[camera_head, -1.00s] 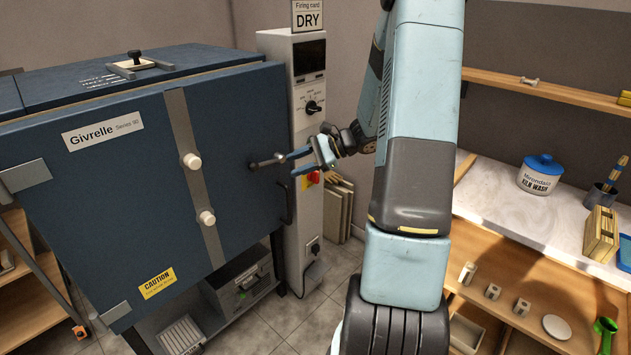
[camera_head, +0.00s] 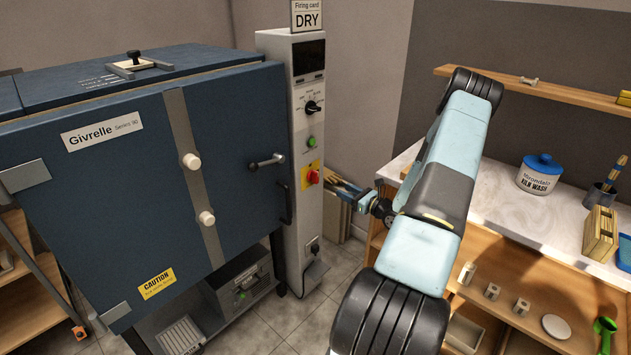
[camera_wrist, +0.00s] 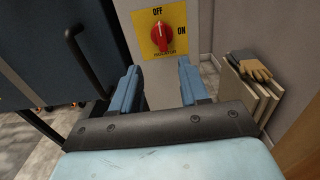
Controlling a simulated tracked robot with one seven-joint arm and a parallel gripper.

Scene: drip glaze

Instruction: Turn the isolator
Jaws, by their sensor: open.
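The isolator (camera_head: 312,177) is a red rotary knob on a yellow plate, on the front of the grey control column. In the wrist view the isolator (camera_wrist: 162,32) shows at the top, with OFF printed above it and ON at its right. A pale mark on the knob points up towards OFF. My gripper (camera_head: 340,187) is to the right of the isolator in the head view. In the wrist view my gripper (camera_wrist: 158,72) has its two blue fingers spread, empty, below and apart from the knob.
The column (camera_head: 303,225) also carries a selector dial (camera_head: 313,107) and a green button (camera_head: 311,142). The blue kiln (camera_head: 110,180) with its door lever (camera_head: 267,161) stands left. Gloves (camera_wrist: 250,66) lie on upright boards (camera_wrist: 252,98) to the right. A workbench (camera_head: 500,205) stands further right.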

